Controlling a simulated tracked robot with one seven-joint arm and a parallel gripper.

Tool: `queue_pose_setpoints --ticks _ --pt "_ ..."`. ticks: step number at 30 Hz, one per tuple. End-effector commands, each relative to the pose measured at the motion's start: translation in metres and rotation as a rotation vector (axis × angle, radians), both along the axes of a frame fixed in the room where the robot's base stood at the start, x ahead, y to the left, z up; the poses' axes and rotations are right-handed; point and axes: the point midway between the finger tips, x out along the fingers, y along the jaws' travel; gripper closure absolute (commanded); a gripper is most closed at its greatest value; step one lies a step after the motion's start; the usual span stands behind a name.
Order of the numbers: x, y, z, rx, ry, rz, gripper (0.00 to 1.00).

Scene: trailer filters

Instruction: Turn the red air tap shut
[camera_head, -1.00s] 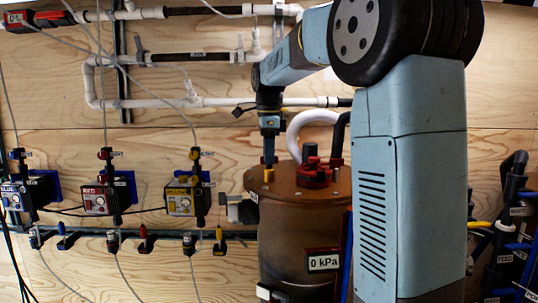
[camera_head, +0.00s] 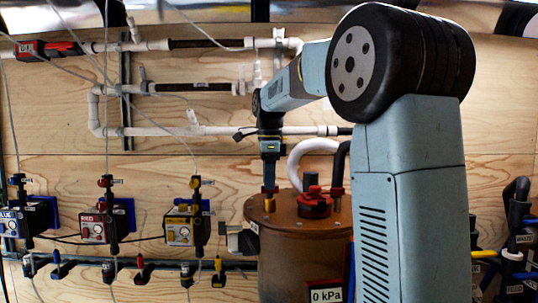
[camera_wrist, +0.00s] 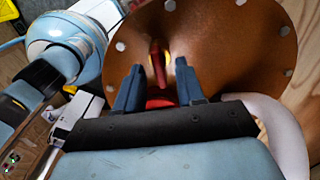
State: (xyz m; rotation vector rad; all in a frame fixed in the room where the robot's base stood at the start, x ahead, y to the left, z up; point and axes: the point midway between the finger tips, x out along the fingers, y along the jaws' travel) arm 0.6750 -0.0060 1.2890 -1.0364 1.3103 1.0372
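A small red tap handle (camera_wrist: 158,65) on a yellow base stands on the brown lid (camera_wrist: 215,35) of the tank. In the wrist view my gripper (camera_wrist: 157,67) has its two blue fingers on either side of this handle, with gaps showing. In the head view my gripper (camera_head: 269,187) points down at the left part of the lid, just above a yellow fitting (camera_head: 268,205). Another red-handled tap (camera_head: 143,268) sits on the wall rail, between a blue-handled tap (camera_head: 62,266) and a yellow-handled one (camera_head: 218,270), well left of my gripper.
A red fitting (camera_head: 314,203) with pipes stands on the lid beside my gripper. A white hose (camera_head: 310,148) arches behind it. The tank's display (camera_head: 326,295) reads 0 kPa. Blue, red (camera_head: 93,229) and yellow (camera_head: 178,231) labelled units hang on the wood wall.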

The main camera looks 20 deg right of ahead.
Motion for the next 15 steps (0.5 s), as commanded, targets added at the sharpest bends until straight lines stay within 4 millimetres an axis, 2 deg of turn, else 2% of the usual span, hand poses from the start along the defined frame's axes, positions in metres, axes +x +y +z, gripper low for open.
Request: queue_pose_setpoints --ticks 15 --pt "0.001 0.000 0.097 0.000 -0.004 0.000 0.62"
